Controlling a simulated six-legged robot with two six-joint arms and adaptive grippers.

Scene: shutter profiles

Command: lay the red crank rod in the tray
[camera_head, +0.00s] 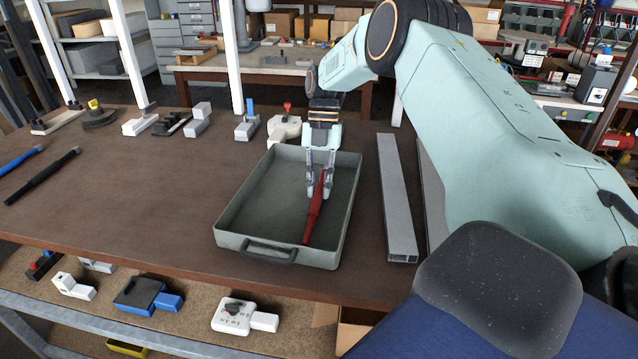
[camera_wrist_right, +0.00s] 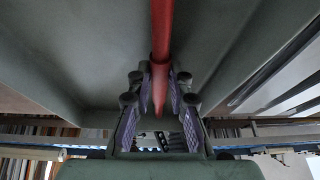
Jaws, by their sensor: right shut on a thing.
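The red crank rod (camera_head: 316,210) is inside the outline of the grey-green tray (camera_head: 228,220), toward its right side, with its lower end near the tray's front. My right gripper (camera_head: 319,192) reaches down into the tray and is shut on the rod near its upper end. In the right wrist view the rod (camera_wrist_right: 161,40) runs between the two purple-padded fingers (camera_wrist_right: 158,95). I cannot tell whether the rod touches the tray floor. My left gripper is not in view.
Grey metal profiles (camera_head: 396,195) lie close to the tray's right. A black rod (camera_head: 42,177) and a blue rod (camera_head: 20,160) lie at the table's left. Several fittings (camera_head: 197,121) line the back edge. The brown table (camera_head: 140,200) left of the tray is clear.

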